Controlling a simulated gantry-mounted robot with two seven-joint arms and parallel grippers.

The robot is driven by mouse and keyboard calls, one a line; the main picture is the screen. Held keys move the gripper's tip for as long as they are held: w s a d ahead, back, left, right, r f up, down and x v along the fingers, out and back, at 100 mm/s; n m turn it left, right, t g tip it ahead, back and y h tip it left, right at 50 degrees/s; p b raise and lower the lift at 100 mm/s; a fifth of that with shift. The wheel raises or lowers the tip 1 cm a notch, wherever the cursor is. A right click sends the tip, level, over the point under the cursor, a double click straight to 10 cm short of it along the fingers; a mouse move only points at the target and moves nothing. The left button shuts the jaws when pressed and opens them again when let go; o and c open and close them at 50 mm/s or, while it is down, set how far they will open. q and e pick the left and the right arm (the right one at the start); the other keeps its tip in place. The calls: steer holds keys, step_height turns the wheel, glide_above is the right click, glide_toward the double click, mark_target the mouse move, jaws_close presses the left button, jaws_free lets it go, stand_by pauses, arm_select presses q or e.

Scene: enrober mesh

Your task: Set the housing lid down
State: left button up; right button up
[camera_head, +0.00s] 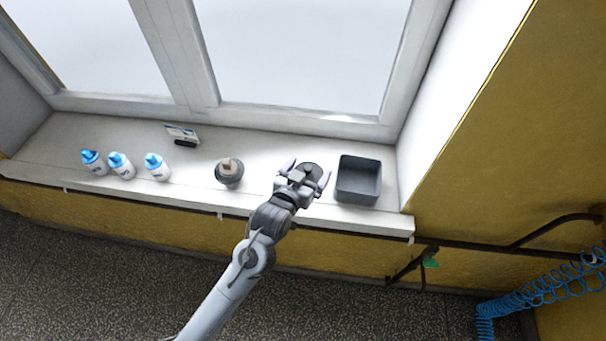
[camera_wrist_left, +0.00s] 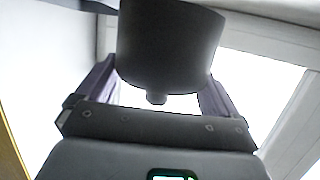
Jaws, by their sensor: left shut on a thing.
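My left gripper (camera_head: 305,178) is over the window sill, between a round grey housing and a grey bin. It is shut on the housing lid (camera_head: 311,169), a dark round piece seen between the fingers. In the left wrist view the lid (camera_wrist_left: 168,48) is a dark cup shape with a small knob, with a finger of the gripper (camera_wrist_left: 157,92) on each side. The grey housing (camera_head: 229,174) stands on the sill to the left, with a brownish part showing at its top. Whether the lid touches the sill cannot be told. My right gripper is not in view.
An open, empty-looking grey bin (camera_head: 358,181) stands right of the gripper near the wall. Several white bottles with blue caps (camera_head: 121,165) and a small card on a dark stand (camera_head: 182,135) are at the left. The sill (camera_head: 262,178) is clear between housing and gripper.

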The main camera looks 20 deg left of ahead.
mark_target(303, 165)
arm_select(q)
steer(key=w+a+f, duration=0.2)
steer(key=w, duration=0.1)
steer(key=shift+w+a+f, duration=0.2)
steer(key=shift+a+f, duration=0.05)
steer(key=shift+a, duration=0.1)
steer(key=shift+w+a+f+b, duration=0.2)
steer(key=shift+w+f+b, duration=0.05)
steer(key=shift+w+b, duration=0.1)
steer(key=shift+f+b, duration=0.3)
steer(key=shift+f, duration=1.65)
steer(key=shift+f, duration=0.2)
steer(key=o, duration=0.7)
steer(key=shift+c, duration=0.2)
